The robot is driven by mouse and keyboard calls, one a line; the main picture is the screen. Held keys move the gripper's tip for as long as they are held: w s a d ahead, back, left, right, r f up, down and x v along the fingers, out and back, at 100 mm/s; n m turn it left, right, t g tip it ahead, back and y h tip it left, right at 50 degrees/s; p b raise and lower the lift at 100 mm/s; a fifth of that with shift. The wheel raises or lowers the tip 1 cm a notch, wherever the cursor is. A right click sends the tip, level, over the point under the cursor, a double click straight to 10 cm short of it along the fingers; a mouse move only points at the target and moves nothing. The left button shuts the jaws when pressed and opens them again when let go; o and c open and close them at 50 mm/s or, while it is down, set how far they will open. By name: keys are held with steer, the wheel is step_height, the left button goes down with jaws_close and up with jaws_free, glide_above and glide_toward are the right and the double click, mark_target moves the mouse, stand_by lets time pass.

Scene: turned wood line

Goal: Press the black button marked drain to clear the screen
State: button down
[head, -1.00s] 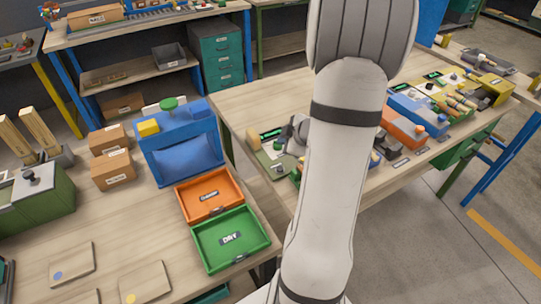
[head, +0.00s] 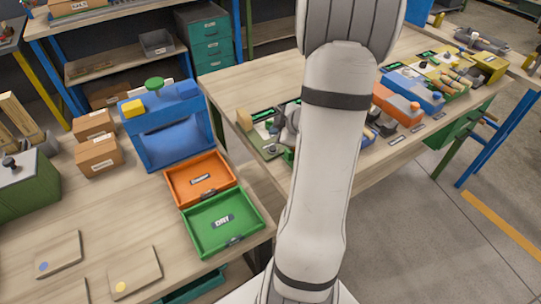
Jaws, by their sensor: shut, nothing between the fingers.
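Several small devices with lit green screens stand in a row on the right-hand bench. The nearest, a green device (head: 267,140), shows just left of my arm, and its screen (head: 263,115) is lit. A black button marked drain cannot be made out; labels there are too small to read. My arm crosses the middle of the view and hides part of the row. Part of my gripper (head: 286,122) shows as a grey shape at the arm's left edge, over or beside the green device. It is shut and empty; its fingertips are mostly hidden, and contact cannot be judged.
An orange device (head: 397,104) and a blue device (head: 412,90) stand right of my arm. On the left-hand bench are a blue machine (head: 165,130) with a green knob, an orange tray (head: 172,190), a green DRY tray (head: 195,250) and cardboard boxes (head: 98,157).

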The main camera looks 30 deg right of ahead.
mark_target(276, 150)
step_height(276, 150, down, 4)
steer(key=b, duration=0.3)
steer(key=shift+f, duration=0.2)
stand_by(1.7)
steer(key=shift+f, duration=0.4)
steer(key=shift+f+b, duration=0.35)
steer(key=shift+f, duration=0.05)
stand_by(0.5)
steer(key=shift+r, duration=0.15)
steer(key=shift+r+p, duration=0.7)
steer(key=shift+p, duration=0.3)
